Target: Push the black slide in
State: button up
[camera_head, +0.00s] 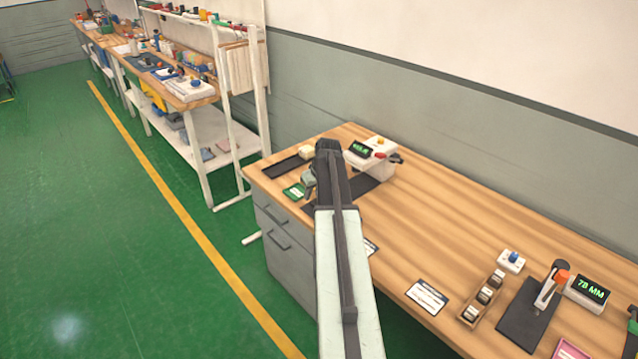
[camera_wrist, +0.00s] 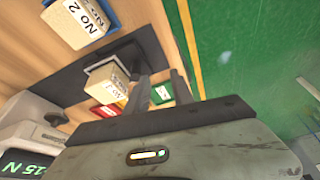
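In the wrist view a dark slide-like piece (camera_wrist: 128,57) with a pale edge stands on a black strip (camera_wrist: 160,45), behind a wooden block (camera_wrist: 103,92) with a printed label. I take it for the black slide. My gripper (camera_wrist: 160,80) shows two dark fingers with a gap between them and nothing held. The left finger is close to the dark piece; I cannot tell whether they touch. In the head view my gripper (camera_head: 309,180) is over the desk's left end, and my arm hides much of the black strip there.
A force meter (camera_head: 372,157) with a green display stands beside the strip; its display also shows in the wrist view (camera_wrist: 25,165). A block marked No 2 (camera_wrist: 82,20) is nearby. A green card (camera_head: 294,191) lies near the desk edge. The desk's middle (camera_head: 440,225) is mostly clear.

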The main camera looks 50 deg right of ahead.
jog(key=s+d+r, duration=0.1)
jog(key=s+d, duration=0.1)
jog(key=d, duration=0.3)
jog(key=b+x, duration=0.7)
jog(key=x, duration=0.1)
jog(key=shift+w+a+r, duration=0.1)
jog(key=shift+w+a, duration=0.05)
jog(key=shift+w, duration=0.1)
jog(key=shift+r, duration=0.1)
grip_shut()
dwell(0.7)
